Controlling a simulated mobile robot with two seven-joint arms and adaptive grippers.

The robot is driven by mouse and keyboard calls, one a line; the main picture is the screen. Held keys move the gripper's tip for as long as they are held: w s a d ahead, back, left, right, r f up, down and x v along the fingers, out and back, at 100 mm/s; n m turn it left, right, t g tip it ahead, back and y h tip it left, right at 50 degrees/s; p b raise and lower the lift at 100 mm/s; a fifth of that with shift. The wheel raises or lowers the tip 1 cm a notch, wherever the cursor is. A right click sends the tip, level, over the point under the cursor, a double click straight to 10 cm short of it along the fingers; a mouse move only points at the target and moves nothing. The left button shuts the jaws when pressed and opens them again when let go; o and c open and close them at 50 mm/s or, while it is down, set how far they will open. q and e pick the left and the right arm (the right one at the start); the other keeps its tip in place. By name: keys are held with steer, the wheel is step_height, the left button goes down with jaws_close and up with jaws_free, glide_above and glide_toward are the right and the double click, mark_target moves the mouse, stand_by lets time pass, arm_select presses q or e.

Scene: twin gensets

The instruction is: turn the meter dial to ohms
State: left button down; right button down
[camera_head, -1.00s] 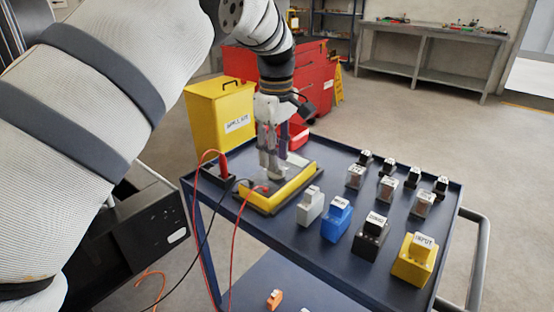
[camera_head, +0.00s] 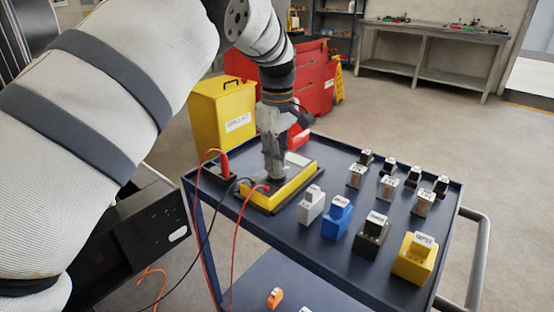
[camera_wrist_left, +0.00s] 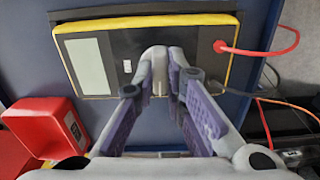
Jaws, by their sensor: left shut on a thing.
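The meter (camera_head: 288,190) is a flat dark box with a yellow rim, lying on the left part of the blue cart top. In the left wrist view, the meter (camera_wrist_left: 125,62) shows a pale screen and a red plug. My left gripper (camera_head: 272,176) points down over the meter's face. It is shut on the grey dial (camera_wrist_left: 158,62), which shows between the fingertips in the left wrist view. The fingers hide most of the dial, so its pointer setting cannot be read. My right gripper is not in view.
Red and black leads run from the meter over the cart's edge. Grey, blue (camera_head: 337,218), black and yellow (camera_head: 414,260) labelled blocks stand right of it, with several smaller blocks behind. A yellow bin (camera_head: 222,112) and red cabinet (camera_head: 312,80) stand behind the cart.

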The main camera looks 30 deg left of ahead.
arm_select(q)
steer(key=m+p, duration=0.1)
steer(key=m, duration=0.3)
steer(key=shift+r+m, duration=0.1)
steer(key=shift+m, duration=0.2)
steer(key=m, duration=0.8)
steer(key=shift+m, duration=2.3)
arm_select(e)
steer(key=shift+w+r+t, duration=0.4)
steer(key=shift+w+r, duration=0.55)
arm_select(q)
steer(key=c, duration=1.6)
jaws_free()
steer(key=shift+c, duration=0.2)
